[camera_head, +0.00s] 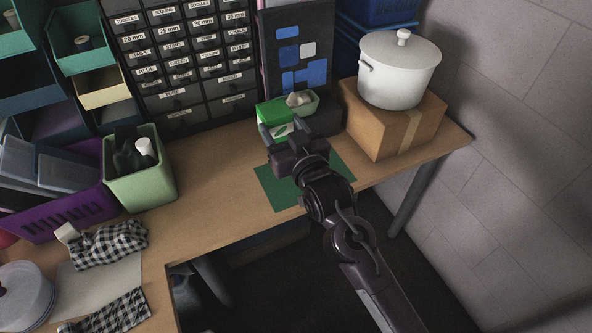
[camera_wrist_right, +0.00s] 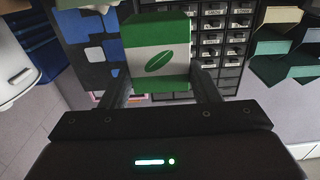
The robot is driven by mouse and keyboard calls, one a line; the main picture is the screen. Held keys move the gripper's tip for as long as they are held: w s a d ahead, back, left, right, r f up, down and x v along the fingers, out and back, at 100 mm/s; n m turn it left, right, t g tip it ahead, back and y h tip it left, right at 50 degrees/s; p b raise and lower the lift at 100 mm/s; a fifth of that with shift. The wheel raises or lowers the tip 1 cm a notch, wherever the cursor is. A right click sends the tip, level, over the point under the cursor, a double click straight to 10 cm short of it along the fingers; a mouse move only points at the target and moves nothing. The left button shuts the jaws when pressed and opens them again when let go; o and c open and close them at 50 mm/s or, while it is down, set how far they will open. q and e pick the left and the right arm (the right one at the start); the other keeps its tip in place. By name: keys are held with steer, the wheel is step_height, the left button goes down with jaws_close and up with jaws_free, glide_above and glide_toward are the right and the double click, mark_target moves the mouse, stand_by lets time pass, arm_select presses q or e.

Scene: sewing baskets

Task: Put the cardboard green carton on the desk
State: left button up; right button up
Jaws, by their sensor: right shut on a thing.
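The green carton (camera_head: 269,114) has a white band with a green leaf mark. It is between the fingers of my right gripper (camera_head: 286,138), over the back of the wooden desk (camera_head: 215,180). In the right wrist view the carton (camera_wrist_right: 160,62) sits between the two fingers of the right gripper (camera_wrist_right: 165,92), which is shut on it. I cannot tell whether its base touches the desk, as the gripper hides its lower part. My left gripper is not in view.
A green mat (camera_head: 268,188) lies below the gripper. To the right a cardboard box (camera_head: 378,128) bears a white pot (camera_head: 398,75). A green basket (camera_head: 147,180) stands left. The desk between is clear.

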step_height(320, 180, down, 16)
steer(key=shift+r+b, duration=0.25)
steer(key=shift+b, duration=0.2)
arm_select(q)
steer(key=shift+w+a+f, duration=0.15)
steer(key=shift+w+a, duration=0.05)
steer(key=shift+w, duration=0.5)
arm_select(e)
steer(key=shift+f, duration=0.3)
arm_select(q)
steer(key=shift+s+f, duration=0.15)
arm_select(e)
steer(key=shift+f, duration=0.2)
steer(key=o, duration=1.1)
steer(key=shift+c, duration=0.2)
